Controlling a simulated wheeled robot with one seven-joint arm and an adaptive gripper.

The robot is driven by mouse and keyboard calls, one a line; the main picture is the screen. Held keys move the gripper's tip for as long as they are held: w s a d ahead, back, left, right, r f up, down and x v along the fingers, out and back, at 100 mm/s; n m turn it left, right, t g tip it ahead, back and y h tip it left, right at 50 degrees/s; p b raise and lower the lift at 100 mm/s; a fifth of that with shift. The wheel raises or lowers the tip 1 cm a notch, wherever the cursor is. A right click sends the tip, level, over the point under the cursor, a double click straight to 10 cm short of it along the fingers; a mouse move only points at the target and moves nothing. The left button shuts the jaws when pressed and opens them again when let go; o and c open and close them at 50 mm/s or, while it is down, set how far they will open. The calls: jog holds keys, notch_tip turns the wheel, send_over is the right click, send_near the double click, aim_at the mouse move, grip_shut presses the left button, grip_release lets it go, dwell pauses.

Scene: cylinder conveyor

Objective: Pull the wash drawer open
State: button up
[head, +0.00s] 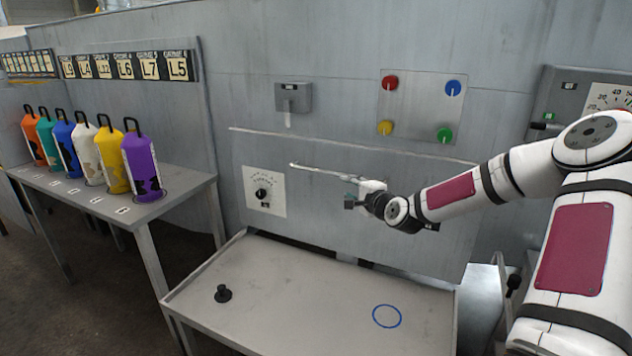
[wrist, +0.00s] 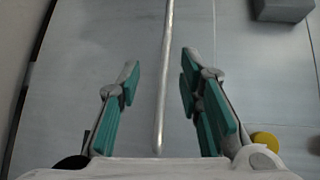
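The wash drawer front (head: 330,215) is a grey panel below a thin ledge, with a long thin bar handle (head: 322,168) across its upper part. The drawer looks shut, its front level with the machine face. My gripper (head: 358,199) is at the right part of the handle. In the wrist view, my gripper (wrist: 160,82) is open, with its teal-padded fingers on either side of the bar handle (wrist: 167,50). Gaps show between the bar and both fingers. The bar's near end shows between the fingers. My gripper hides the handle's right end in the head view.
A dial plate (head: 264,192) is at the left. A button panel (head: 421,107) is above. Several coloured bottles stand on the left table (head: 185,190).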

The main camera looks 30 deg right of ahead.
aim_at(336, 174)
jog(key=shift+m+t+h, duration=0.3)
jog(key=shift+m, duration=0.3)
jog(key=w+d, duration=0.1)
jog(key=w, duration=0.3)
jog(key=w+d+f+b, duration=0.1)
jog(key=w, duration=0.4)
jog(key=w+d+b, duration=0.1)
jog(key=w, duration=0.4)
jog(key=shift+f, duration=0.4)
jog(key=shift+a, duration=0.1)
grip_shut()
